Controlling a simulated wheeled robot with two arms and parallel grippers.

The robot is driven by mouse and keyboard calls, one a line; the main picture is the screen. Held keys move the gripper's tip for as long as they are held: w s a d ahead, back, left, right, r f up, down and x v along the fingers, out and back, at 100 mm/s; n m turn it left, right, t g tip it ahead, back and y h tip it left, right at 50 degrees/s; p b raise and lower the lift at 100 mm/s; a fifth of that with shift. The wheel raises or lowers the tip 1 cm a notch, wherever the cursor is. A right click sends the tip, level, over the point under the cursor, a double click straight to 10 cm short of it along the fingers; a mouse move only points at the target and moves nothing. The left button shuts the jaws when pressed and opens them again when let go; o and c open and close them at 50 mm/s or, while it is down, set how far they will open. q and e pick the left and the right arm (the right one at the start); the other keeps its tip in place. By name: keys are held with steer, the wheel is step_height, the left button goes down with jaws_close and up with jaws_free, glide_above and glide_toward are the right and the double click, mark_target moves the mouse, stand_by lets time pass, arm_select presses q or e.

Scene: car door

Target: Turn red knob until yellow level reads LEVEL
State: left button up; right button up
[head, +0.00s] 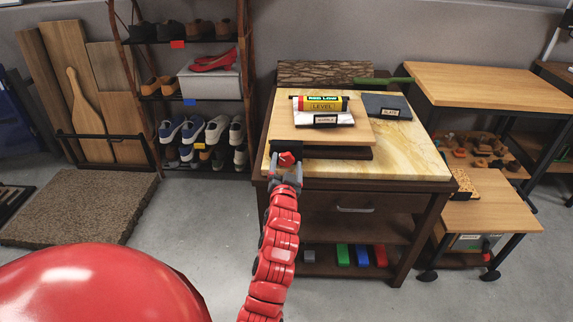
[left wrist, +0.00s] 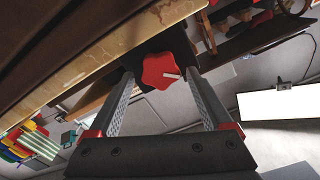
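The red knob (head: 287,159) is at the front left edge of the wooden board (head: 282,125) on the workbench. In the left wrist view it is a star-shaped knob (left wrist: 163,71) with a white mark pointing right. My left gripper (head: 286,173) is at the knob. Its fingers (left wrist: 163,90) are spread to either side of the knob, with small gaps, and do not appear to press on it. The yellow level (head: 322,105) lies on a white block on the board. Its yellow face carries the word LEVEL; the upper band seems to read RED LOW. My right gripper is not in view.
A dark slate block (head: 387,107) lies right of the board on the marble-like benchtop (head: 410,155). A green-handled tool (head: 385,80) and a bark slab (head: 325,72) are behind. A shoe rack (head: 197,95) stands left, wooden tables (head: 500,86) right. The floor in front is clear.

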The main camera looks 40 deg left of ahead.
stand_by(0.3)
arm_select(q)
steer(key=shift+p+v, duration=0.45)
steer(key=shift+v, duration=8.3)
steer(key=shift+w+d, duration=0.1)
